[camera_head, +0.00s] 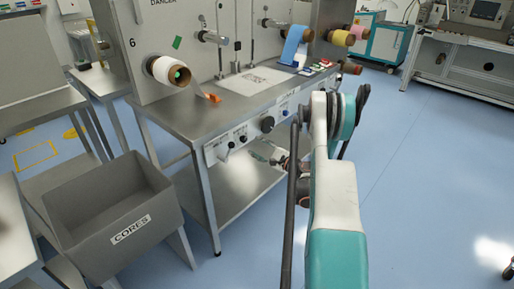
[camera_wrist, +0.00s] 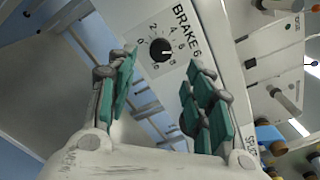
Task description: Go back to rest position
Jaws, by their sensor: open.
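My gripper (camera_wrist: 158,100) is open and empty in the wrist view, with its teal finger pads apart. Between and beyond the fingers is the machine's white front panel with a black knob (camera_wrist: 162,50) labelled BRAKE 6; I cannot tell how far off it is, but nothing is between the pads. In the head view my white and teal arm reaches forward at the centre right, in front of the machine table (camera_head: 185,121).
A grey bin marked CORES (camera_head: 131,229) stands at the lower left. A white roll on a core (camera_head: 166,71) sits on the machine's upright panel, with a blue roll (camera_head: 296,45) farther right. A workbench (camera_head: 462,68) stands at the back right.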

